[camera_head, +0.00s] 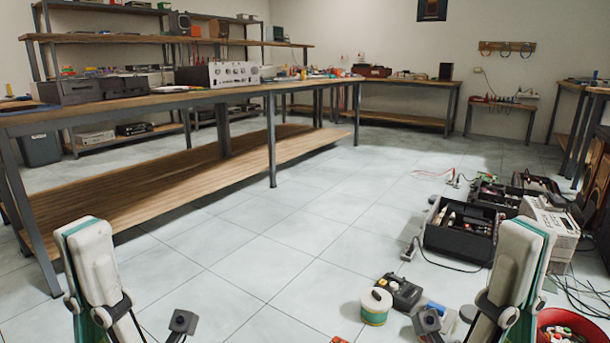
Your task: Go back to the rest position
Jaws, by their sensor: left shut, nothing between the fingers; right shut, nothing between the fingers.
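Both of my arms rise into the bottom of the head view, one at the left and one at the right. Each shows a white link with a teal stripe and a dark joint. A small dark grey part of mine shows beside each arm at the bottom edge. The fingers of both grippers are below the frame, so neither gripper shows.
A long workbench (240,92) with a lower shelf stands at left. On the right floor lie an open black case (460,245), a white device (549,222), cables, a spool (375,308) and a red bowl (572,318). The middle floor (300,240) is clear.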

